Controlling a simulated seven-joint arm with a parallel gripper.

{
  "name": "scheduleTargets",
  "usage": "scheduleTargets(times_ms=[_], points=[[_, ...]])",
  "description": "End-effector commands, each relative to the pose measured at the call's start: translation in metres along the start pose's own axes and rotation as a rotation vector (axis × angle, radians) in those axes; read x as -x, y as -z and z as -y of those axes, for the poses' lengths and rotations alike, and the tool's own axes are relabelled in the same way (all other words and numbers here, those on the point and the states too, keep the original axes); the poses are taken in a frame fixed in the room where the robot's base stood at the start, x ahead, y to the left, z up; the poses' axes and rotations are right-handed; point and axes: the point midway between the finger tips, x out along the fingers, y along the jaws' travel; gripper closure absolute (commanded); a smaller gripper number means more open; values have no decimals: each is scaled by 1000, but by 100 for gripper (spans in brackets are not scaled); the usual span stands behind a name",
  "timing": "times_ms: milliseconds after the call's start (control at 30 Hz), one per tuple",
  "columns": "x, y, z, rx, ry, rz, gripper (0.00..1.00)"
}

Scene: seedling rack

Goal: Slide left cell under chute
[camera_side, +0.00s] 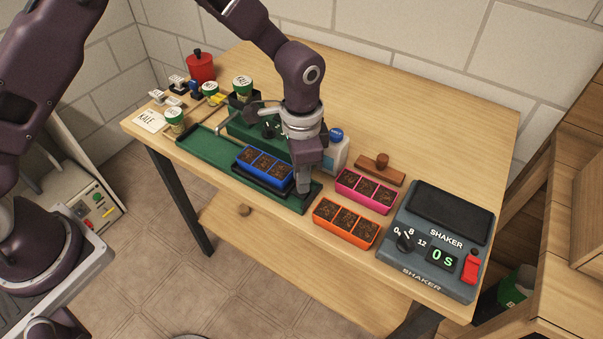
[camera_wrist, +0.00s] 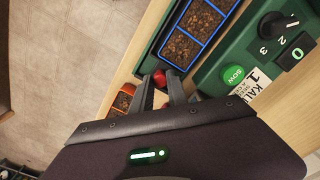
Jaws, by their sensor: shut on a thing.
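A blue three-cell tray (camera_side: 265,166) filled with brown soil sits on a dark carriage on the green track (camera_side: 200,150). It also shows at the top of the wrist view (camera_wrist: 195,35). My gripper (camera_side: 304,188) points down at the track's right end, beside the tray. In the wrist view its fingers (camera_wrist: 161,92) are closed around a small red knob (camera_wrist: 159,77) near the tray's end. The green seeder (camera_wrist: 235,65) stands beside the track, with a dial, a display reading 0, a lit SOW button and a kale label. I cannot make out its chute; my arm hides part of the seeder.
To the right are a pink tray (camera_side: 365,191), an orange tray (camera_side: 346,222), a wooden tamper (camera_side: 380,168) and the shaker (camera_side: 437,240). A kale card (camera_side: 150,121), seed tins and a red pot (camera_side: 201,67) stand at left. The track's left part is clear.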

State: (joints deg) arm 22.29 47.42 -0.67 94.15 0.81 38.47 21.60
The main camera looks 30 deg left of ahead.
Motion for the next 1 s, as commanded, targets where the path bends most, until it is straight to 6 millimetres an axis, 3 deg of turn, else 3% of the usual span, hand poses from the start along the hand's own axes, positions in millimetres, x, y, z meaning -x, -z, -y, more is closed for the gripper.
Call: scheduleTargets(times_ms=[867,1000], points=[[1,1,0,0,1,-3,100],[1,-6,8,4,0,-2,100]])
